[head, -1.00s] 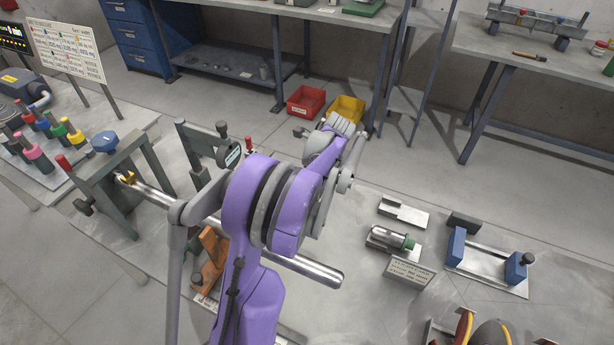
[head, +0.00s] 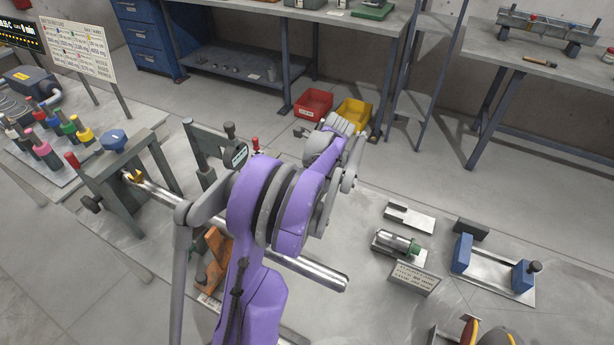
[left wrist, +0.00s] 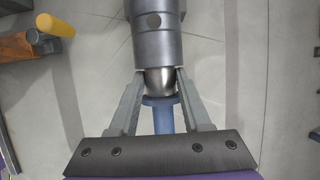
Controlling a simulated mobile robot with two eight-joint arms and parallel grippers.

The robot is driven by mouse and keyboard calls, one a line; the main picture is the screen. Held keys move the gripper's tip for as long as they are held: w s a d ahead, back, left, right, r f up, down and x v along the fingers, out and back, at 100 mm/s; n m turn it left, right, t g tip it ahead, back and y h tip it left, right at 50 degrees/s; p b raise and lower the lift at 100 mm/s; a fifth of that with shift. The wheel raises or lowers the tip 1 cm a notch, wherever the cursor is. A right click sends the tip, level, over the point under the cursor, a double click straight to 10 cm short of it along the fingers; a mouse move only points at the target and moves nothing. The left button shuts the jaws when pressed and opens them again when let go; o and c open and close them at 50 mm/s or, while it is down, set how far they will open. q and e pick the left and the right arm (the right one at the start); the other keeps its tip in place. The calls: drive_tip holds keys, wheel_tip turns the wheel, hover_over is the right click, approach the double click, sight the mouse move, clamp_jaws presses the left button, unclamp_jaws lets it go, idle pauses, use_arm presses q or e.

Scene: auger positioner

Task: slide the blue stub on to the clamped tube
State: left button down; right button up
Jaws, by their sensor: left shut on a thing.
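In the left wrist view my left gripper (left wrist: 161,80) is shut on the bright metal neck of a piece that I take for the blue stub (left wrist: 158,38). It has a wide dark grey cylinder with a round hole, and a blue flange and stem between the fingers. Its far end is cut off by the frame. In the head view the clamped tube (head: 315,272) is a long silver bar running from an upright frame at left to a free end at lower right. My purple left arm crosses in front of its middle. The left gripper and the held stub cannot be made out there.
A board at left carries several coloured-handled pieces (head: 40,147). To the right are a green-ended metal piece (head: 398,243), a sign (head: 414,280) and a blue-ended fixture (head: 495,270). Red (head: 314,104) and yellow bins are on the floor.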

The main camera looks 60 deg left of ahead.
use_arm(q)
drive_tip(key=shift+c, duration=1.4)
unclamp_jaws()
drive_tip(key=shift+r, duration=0.1)
drive_tip(key=shift+r, duration=0.3)
drive_tip(key=v, duration=1)
drive_tip(key=shift+p, duration=0.35)
drive_tip(key=shift+w+d, duration=0.1)
drive_tip(key=shift+w, duration=0.05)
